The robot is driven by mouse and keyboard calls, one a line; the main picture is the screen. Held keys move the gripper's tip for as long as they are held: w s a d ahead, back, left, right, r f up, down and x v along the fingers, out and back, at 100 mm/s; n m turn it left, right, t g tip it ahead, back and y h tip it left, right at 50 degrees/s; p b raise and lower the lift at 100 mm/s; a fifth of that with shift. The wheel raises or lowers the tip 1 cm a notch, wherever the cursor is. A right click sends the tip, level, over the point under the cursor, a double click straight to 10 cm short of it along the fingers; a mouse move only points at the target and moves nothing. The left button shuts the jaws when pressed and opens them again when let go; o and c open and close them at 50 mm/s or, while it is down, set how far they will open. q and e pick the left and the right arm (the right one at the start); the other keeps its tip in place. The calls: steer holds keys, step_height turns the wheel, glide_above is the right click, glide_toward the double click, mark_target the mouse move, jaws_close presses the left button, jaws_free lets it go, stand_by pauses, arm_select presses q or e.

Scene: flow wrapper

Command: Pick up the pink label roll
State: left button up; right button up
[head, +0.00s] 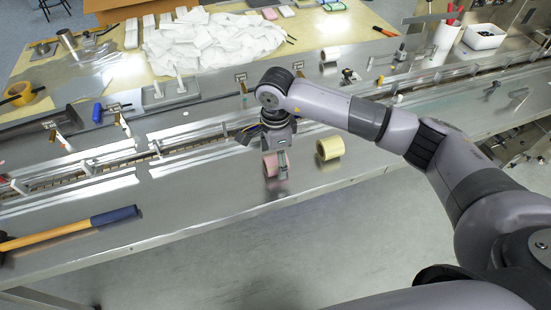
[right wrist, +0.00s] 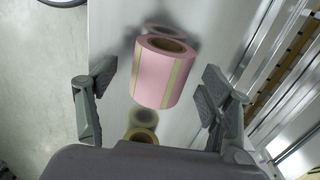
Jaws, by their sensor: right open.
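The pink label roll (head: 270,164) lies on its side on the steel machine top, partly hidden by my right gripper (head: 283,160) in the head view. In the right wrist view the pink label roll (right wrist: 161,72) has a yellowish stripe and a brown core. It sits ahead of and between the two open fingers of my right gripper (right wrist: 152,108), with clear gaps on both sides. Nothing is held. A cream label roll (head: 330,148) lies just right of the pink one in the head view and shows below it in the wrist view (right wrist: 142,135). My left gripper is not in view.
A slotted conveyor channel (head: 150,154) runs along the machine behind the rolls. The machine's front edge (head: 190,232) is close in front. A mallet with a blue grip (head: 113,216) lies at the left. White packets (head: 210,38) are heaped on the table behind.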

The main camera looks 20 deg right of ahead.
steer(key=shift+f, duration=1.05)
steer(key=c, duration=1.3)
steer(key=shift+r, duration=0.15)
